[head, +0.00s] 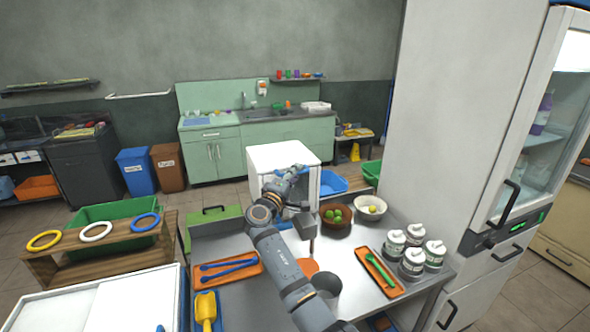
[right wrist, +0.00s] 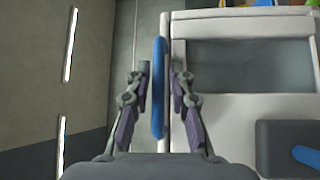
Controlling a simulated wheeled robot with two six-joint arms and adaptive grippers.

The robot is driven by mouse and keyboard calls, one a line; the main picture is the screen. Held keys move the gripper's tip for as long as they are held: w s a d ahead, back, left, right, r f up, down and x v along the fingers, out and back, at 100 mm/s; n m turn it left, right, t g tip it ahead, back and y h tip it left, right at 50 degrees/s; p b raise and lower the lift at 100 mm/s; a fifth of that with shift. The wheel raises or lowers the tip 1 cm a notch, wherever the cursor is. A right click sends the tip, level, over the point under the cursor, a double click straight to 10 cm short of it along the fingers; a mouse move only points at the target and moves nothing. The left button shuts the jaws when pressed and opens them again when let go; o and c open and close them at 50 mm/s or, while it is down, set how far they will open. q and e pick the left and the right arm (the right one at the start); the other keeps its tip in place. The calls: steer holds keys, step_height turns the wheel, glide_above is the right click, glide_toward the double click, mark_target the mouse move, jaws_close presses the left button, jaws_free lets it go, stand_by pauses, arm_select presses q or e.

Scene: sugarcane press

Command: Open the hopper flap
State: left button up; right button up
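The white press box (head: 272,154) stands at the back of the metal table in the head view. My right arm reaches over the table to it, and my right gripper (head: 299,170) is at its upper front. In the right wrist view, a blue bar (right wrist: 159,88) lies along the edge of a white panel (right wrist: 230,115), which looks like the hopper flap's handle. My right gripper (right wrist: 160,72) is open, with one finger on each side of the bar and small gaps showing. The flap's hinge cannot be made out. My left gripper is out of view.
White bottles (head: 411,262), an orange tray (head: 376,280) and a metal cup (head: 327,284) are nearer. An orange tray with blue tongs (head: 228,277) lies left. A tall white cabinet (head: 440,120) bounds the right.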

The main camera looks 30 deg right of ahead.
steer(key=shift+r, duration=0.1)
jaws_close()
stand_by(0.4)
